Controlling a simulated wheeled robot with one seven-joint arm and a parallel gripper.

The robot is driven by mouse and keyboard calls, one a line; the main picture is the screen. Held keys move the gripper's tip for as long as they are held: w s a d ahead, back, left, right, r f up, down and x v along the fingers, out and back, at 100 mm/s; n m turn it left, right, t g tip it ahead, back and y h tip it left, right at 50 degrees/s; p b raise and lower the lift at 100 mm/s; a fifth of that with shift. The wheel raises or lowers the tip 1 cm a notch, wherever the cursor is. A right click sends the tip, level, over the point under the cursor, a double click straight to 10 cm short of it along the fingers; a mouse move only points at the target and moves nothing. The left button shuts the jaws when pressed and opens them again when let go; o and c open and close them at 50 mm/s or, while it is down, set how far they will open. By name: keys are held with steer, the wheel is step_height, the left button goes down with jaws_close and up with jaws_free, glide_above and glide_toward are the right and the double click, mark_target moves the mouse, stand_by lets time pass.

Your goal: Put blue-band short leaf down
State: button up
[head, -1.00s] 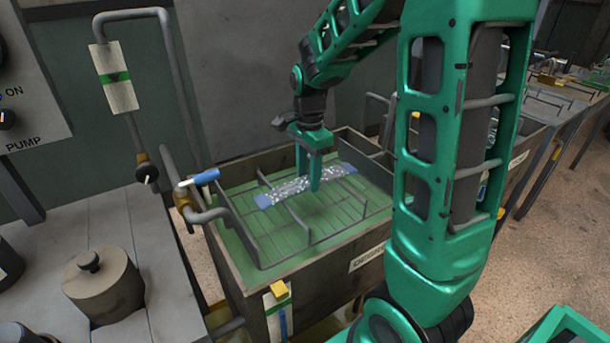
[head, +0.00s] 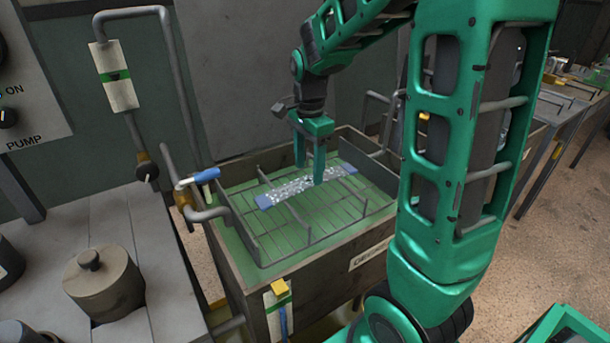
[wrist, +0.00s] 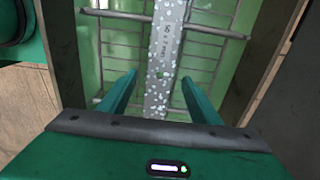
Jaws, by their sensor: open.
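The blue-band short leaf (head: 295,188) is a speckled grey strip with blue ends, lying across the wire rack (head: 270,226) in the green-floored tank. In the wrist view the leaf (wrist: 164,60) runs lengthwise up the picture, with a small hole and faint markings. My gripper (head: 310,172) is above the leaf with its fingers pointing down. In the wrist view my gripper (wrist: 158,90) is open, one finger on either side of the leaf, with gaps between. The leaf's near end is hidden behind the gripper body in the wrist view.
The tank (head: 240,285) has raised walls around the rack. A pipe with a blue-handled valve (head: 205,177) stands at its left edge. A lidded grey pot (head: 103,285) sits on the bench at left. More racks (head: 570,90) stand at the far right.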

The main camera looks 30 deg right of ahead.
mark_target(308, 181)
step_height(308, 181, up, 9)
steer(key=s+d+f+n, duration=0.1)
steer(key=s+n, duration=0.3)
steer(key=s, duration=0.4)
steer(key=s+d+f+n, duration=0.1)
steer(key=s+f+n, duration=0.2)
steer(key=s, duration=0.5)
steer(key=s+d+f+n, duration=0.1)
steer(key=s+f+n, duration=0.2)
steer(key=s, duration=0.6)
steer(key=shift+d+f+n, duration=0.15)
steer(key=shift+d+n, duration=0.1)
steer(key=shift+n, duration=0.55)
steer(key=shift+w+f, duration=0.25)
steer(key=shift+w, duration=0.35)
